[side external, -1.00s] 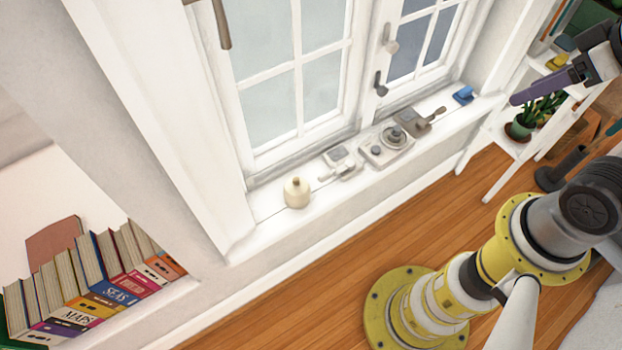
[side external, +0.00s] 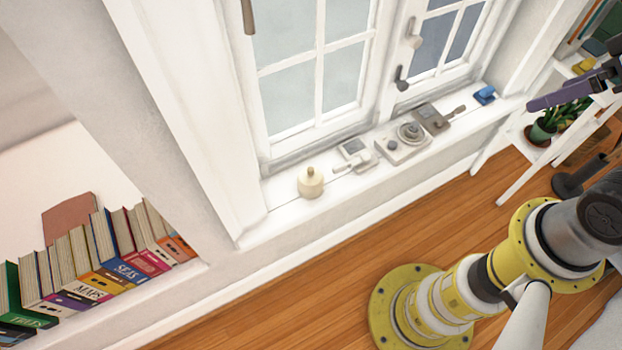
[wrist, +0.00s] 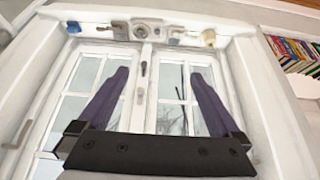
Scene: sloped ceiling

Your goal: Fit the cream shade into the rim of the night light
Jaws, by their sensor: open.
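The cream shade (side external: 311,183), a small rounded piece with a knob on top, stands upright at the left end of the white window sill. It also shows at the top of the wrist view (wrist: 208,38). What looks like the night light (side external: 403,145), a pale square body with a raised round rim, sits further right on the sill; it also shows in the wrist view (wrist: 143,30). My gripper (wrist: 159,75) has purple fingers, spread wide and empty. In the side view its purple finger (side external: 560,97) is at the far right, well away from both objects.
Between shade and night light lies a small pale device (side external: 355,155) with a handle-like part. A grey handled piece (side external: 434,118) and a blue item (side external: 485,95) lie further right. Window handles (side external: 402,78) project above the sill. Books (side external: 90,265) stand lower left; a plant (side external: 560,120) is at right.

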